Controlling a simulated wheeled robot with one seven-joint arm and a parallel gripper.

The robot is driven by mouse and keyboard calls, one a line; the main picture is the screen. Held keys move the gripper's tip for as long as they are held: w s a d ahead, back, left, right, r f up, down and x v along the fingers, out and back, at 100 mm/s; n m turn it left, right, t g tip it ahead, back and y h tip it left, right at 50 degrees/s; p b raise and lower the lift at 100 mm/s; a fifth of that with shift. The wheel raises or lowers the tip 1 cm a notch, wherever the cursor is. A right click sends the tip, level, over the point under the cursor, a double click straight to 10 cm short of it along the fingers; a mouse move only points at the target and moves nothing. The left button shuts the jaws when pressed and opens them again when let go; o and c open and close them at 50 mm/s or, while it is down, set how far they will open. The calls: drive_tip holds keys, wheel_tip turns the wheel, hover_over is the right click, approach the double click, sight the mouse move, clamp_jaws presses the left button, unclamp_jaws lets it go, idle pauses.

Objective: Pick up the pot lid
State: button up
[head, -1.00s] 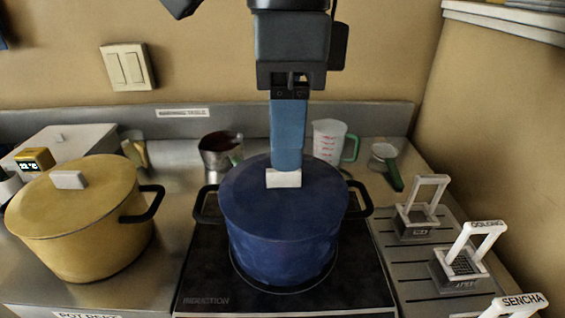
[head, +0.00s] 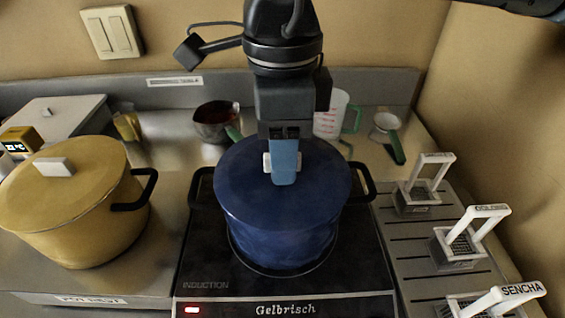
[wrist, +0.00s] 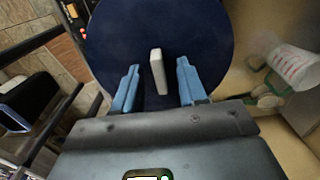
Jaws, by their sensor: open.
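A blue pot (head: 280,240) with a blue lid (head: 240,195) stands on the induction hob. The lid's white block handle (head: 267,163) is partly hidden behind my gripper (head: 284,176). In the wrist view, the handle (wrist: 157,72) lies between my two blue fingers, with a gap on each side. My gripper is open, pointing down over the lid, and holds nothing. Whether the fingertips touch the lid, I cannot tell. A yellow pot (head: 80,235) with its own yellow lid (head: 90,160) and white handle stands to the left.
The induction hob (head: 205,262) lies under the blue pot. Tea strainers with white handles (head: 470,243) stand on a slotted rack at the right. A saucepan (head: 213,120), a measuring jug (head: 328,118) and a small strainer (head: 388,125) stand behind. A white box (head: 65,118) is at back left.

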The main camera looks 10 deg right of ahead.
drive_tip(key=shift+f, duration=0.1)
drive_tip(key=shift+c, duration=0.2)
clamp_jaws()
idle(0.5)
drive_tip(key=shift+r, duration=0.7)
wheel_tip(320, 180, up, 3)
drive_tip(key=shift+f+p, duration=0.1)
drive_tip(key=shift+p, duration=0.45)
drive_tip(key=s+d+r, duration=0.7)
drive_tip(key=s, duration=0.2)
drive_tip(key=shift+d, duration=0.3)
